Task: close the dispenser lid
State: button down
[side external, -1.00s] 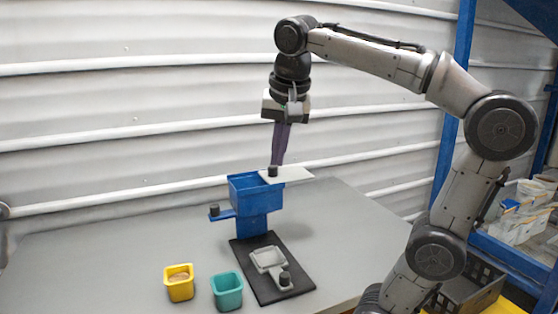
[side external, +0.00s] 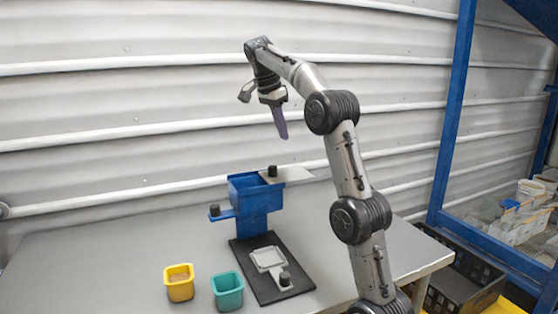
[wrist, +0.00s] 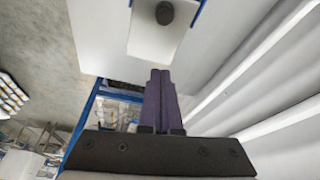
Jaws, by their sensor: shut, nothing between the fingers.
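The blue dispenser hopper (side external: 252,195) stands on a black base plate (side external: 274,279) on the grey table. Its pale lid (side external: 292,175), with a black knob (side external: 272,171), extends to the right of the hopper, and the hopper top looks open. In the wrist view the lid (wrist: 152,40) and knob (wrist: 165,13) are at the top. My gripper (side external: 285,135) is above the lid, apart from it, tilted, with its purple fingers together and empty. In the wrist view the fingers (wrist: 160,75) are pressed side by side.
A blue slide with a black knob (side external: 214,210) sticks out left of the hopper. A light tray (side external: 268,258) with a knob sits on the base plate. A yellow cup (side external: 179,285) and a teal cup (side external: 228,292) stand at front left. The left table is clear.

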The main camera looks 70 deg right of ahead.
aim_at(283, 173)
jog(key=x, duration=0.9)
jog(key=shift+s, duration=0.1)
jog(key=w+a, duration=0.2)
jog(key=a, duration=0.1)
jog(key=shift+r, duration=0.1)
jog(key=shift+w+a, duration=0.15)
jog(key=shift+a, duration=0.1)
jog(key=w+a, duration=0.7)
jog(key=shift+w+a, duration=0.1)
